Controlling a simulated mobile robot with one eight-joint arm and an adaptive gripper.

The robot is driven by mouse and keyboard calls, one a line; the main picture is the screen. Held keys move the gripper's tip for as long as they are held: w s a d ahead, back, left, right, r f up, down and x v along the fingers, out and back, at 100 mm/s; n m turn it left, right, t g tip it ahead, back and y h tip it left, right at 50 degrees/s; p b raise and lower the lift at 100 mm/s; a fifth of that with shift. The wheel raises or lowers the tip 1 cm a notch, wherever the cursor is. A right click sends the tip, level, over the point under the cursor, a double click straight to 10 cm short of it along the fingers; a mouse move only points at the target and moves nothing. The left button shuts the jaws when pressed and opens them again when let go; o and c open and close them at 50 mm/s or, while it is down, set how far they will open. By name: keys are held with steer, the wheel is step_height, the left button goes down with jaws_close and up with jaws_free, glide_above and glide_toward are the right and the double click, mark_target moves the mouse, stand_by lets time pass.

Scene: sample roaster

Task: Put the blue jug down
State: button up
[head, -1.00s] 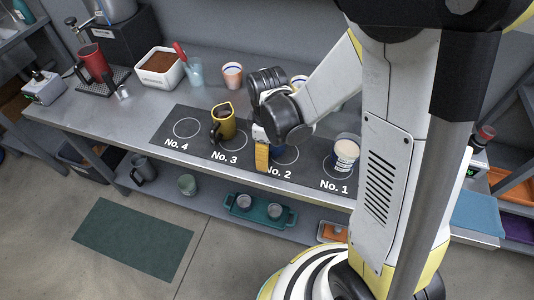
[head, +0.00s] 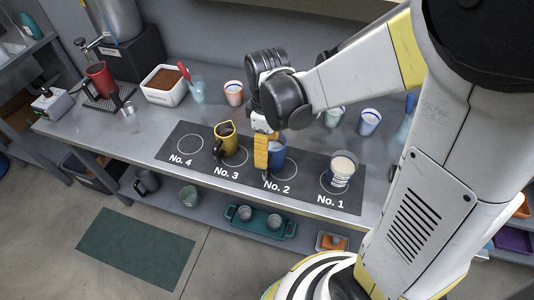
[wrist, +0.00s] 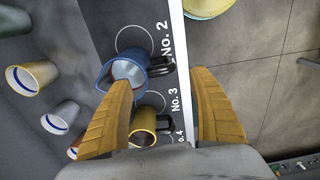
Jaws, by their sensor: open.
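The blue jug (head: 279,156) appears to stand upright on the dark mat (head: 312,188) at No. 2, partly hidden by my gripper in the head view. Part of the No. 2 ring shows to its right. In the wrist view the jug (wrist: 128,72) has a pale inside, and its black handle points right. My gripper (head: 261,152) is at the jug's front-left side. In the wrist view my gripper (wrist: 163,80) is open, with the left finger overlapping the jug and the handle in line with the gap. I cannot tell whether a finger touches it.
A yellow jug (head: 226,139) stands at No. 3 and a cup (head: 343,167) at No. 1. No. 4's ring (head: 189,145) is empty. Several cups, including a blue-patterned one (head: 369,121), and a white bin (head: 166,85) stand behind the mat.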

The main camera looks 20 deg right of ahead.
steer(key=shift+r, duration=0.5)
steer(key=s+d+r+m+t, duration=0.3)
steer(key=s+r+m+t, duration=0.4)
steer(key=r+m, duration=0.3)
step_height(320, 180, up, 2)
steer(key=shift+s+d+r+m, duration=0.2)
steer(key=shift+s+d+m, duration=0.05)
steer(key=shift+s+m, duration=0.15)
steer(key=shift+d, duration=0.1)
